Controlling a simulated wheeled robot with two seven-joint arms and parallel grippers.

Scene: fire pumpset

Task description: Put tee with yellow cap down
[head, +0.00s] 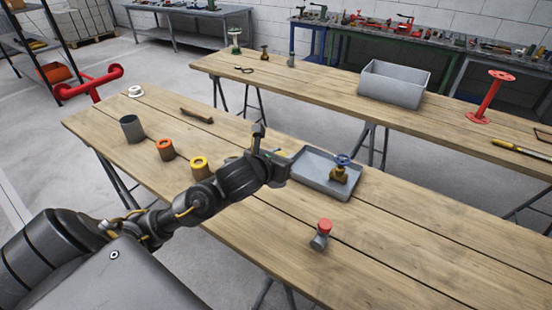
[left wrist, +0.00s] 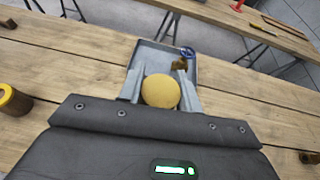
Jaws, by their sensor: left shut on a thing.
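The yellow cap of the tee (left wrist: 160,91) shows as a round yellow face between the fingers of my left gripper in the left wrist view. My left gripper (left wrist: 160,94) is shut on this tee. In the head view the left gripper (head: 287,164) is at the near left end of the grey tray (head: 325,188), and its own wrist hides the tee. The body of the tee is hidden in the wrist view too, so I cannot tell whether it touches anything. My right gripper is not in view.
A brass valve with a blue handwheel (head: 340,172) sits in the tray. A tee with a red cap (head: 321,235) stands on the near table. Yellow-ringed (head: 200,167) and orange-ringed (head: 165,149) cylinders and a grey cup (head: 131,128) stand left. The table's right part is bare.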

